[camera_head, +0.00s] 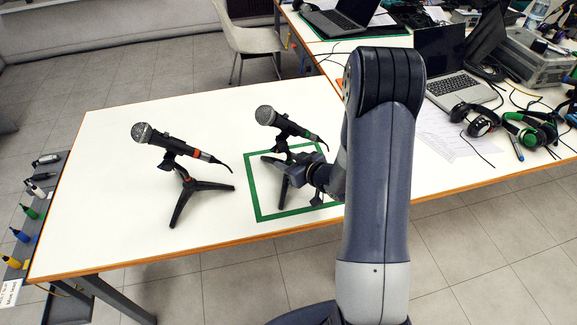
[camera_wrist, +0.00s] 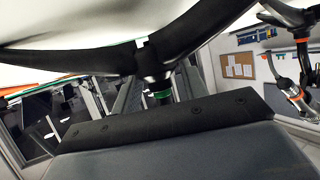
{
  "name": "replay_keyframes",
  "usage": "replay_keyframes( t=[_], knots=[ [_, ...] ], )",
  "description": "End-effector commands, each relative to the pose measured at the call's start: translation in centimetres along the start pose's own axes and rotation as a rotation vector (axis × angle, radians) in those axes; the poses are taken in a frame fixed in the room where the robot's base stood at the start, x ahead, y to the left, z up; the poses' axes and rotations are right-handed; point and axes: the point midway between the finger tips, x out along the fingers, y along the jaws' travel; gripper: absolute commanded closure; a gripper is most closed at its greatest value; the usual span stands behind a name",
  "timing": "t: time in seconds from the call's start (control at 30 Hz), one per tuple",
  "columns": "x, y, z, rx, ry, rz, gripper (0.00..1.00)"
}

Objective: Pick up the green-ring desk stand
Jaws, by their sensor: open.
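The green-ring desk stand (camera_head: 281,144) holds a black microphone with a silver head and a green band near its cable end. It stands upright on tripod legs inside a green taped square on the white table. My gripper (camera_head: 299,172) is open, low beside this stand and overlapping it in the head view; contact cannot be told. In the wrist view, the stand's dark legs (camera_wrist: 90,62) spread across the top, with the green ring (camera_wrist: 162,95) below them, close ahead. A similar stand with an orange-red ring (camera_head: 186,180) stands to the left.
The white table (camera_head: 110,215) is clear around the left stand. A laptop (camera_head: 455,85), papers, headphones (camera_head: 475,118) and cables crowd the right side. A chair (camera_head: 250,40) stands behind the table. A rack of coloured markers (camera_head: 35,215) is at the left.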

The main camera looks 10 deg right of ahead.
Motion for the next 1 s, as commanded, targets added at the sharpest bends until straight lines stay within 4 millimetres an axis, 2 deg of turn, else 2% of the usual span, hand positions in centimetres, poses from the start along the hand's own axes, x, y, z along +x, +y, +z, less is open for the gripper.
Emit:
replay_keyframes(
  t=[0.17, 0.67, 1.0],
  knots=[
    [0.01, 0.02, 0.01, 0.000, 0.000, 0.001, 0.59],
    [-0.02, 0.03, 0.00, 0.000, 0.000, 0.001, 0.99],
    [-0.02, 0.03, 0.00, 0.000, 0.000, 0.001, 1.00]
  ],
)
